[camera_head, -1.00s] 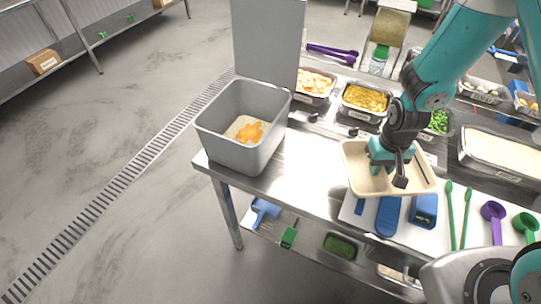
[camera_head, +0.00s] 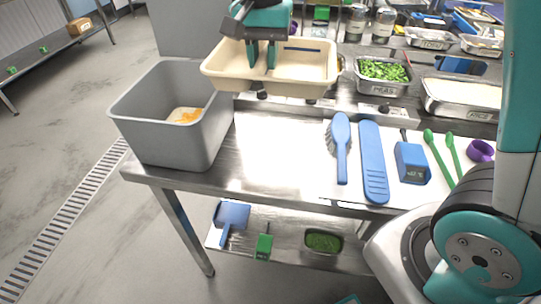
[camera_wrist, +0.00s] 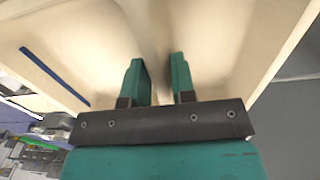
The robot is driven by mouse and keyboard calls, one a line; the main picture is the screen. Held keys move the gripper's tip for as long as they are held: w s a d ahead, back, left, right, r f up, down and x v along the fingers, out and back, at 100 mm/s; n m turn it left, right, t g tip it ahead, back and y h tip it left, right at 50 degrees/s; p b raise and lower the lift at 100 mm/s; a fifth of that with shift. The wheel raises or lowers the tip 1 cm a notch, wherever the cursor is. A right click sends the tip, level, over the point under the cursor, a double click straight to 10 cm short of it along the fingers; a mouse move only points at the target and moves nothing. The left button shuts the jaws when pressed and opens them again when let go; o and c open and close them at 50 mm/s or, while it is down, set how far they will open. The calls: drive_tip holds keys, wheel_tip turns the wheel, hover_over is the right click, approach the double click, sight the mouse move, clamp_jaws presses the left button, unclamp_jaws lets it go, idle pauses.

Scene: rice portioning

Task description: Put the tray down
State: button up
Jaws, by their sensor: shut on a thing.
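The beige tray (camera_head: 312,88) has two compartments with a raised divider and a dark blue strip on its far inner wall. My gripper (camera_head: 261,62) is shut on the divider from above and holds the tray raised, over the back left of the steel counter. In the wrist view the two teal fingers (camera_wrist: 160,85) straddle the divider of the tray (camera_wrist: 75,40). The visible tray floor looks empty. The tray hides the counter and pans behind it.
A grey bin (camera_head: 175,138) with some pale and orange food inside stands left of and below the tray. Blue brush (camera_head: 341,140), blue tool (camera_head: 372,165) and blue device (camera_head: 411,163) lie at right. A peas pan (camera_head: 384,88) sits behind. The counter's front middle (camera_head: 265,150) is clear.

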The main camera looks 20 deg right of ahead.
wheel_tip(320, 180, down, 20)
drive_tip(key=shift+r, duration=0.25)
clamp_jaws()
drive_tip(key=o, duration=0.9)
unclamp_jaws()
wheel_tip(320, 180, up, 13)
drive_tip(key=s+a+r+n+y, duration=0.1)
drive_tip(key=s+r+n, duration=0.1)
drive_tip(key=s+n, duration=0.2)
drive_tip(key=s+a+r+n+y, duration=0.1)
drive_tip(key=s+n, duration=0.4)
drive_tip(key=s, duration=0.6)
drive_tip(key=s+a+r+n+y, duration=0.2)
drive_tip(key=s+r+n, duration=0.1)
drive_tip(key=s+n, duration=0.2)
drive_tip(key=shift+s, duration=1.4)
